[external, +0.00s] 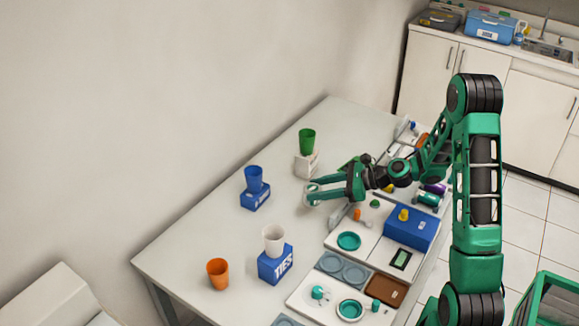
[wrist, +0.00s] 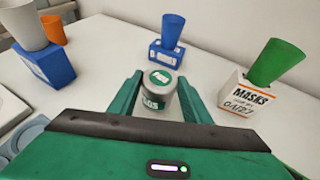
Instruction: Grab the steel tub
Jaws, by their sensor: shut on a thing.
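The steel tub (wrist: 158,104) is a small grey metal cylinder with a green label and a pale patch on its lid. It stands upright between the two green fingers of my gripper (wrist: 158,84) in the wrist view. In the external view my gripper (external: 311,192) reaches left over the white table, shut on the tub, which shows only as a small pale shape between the fingertips. I cannot tell whether the tub touches the table.
A white masks box (wrist: 245,98) with a green cup (wrist: 276,62) stands right of the tub. A blue box (wrist: 166,54) with a blue cup (wrist: 172,30) is behind it. Another blue box (external: 276,265) carries a white cup; an orange cup (external: 218,273) is beside it. Trays (external: 340,258) line the right.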

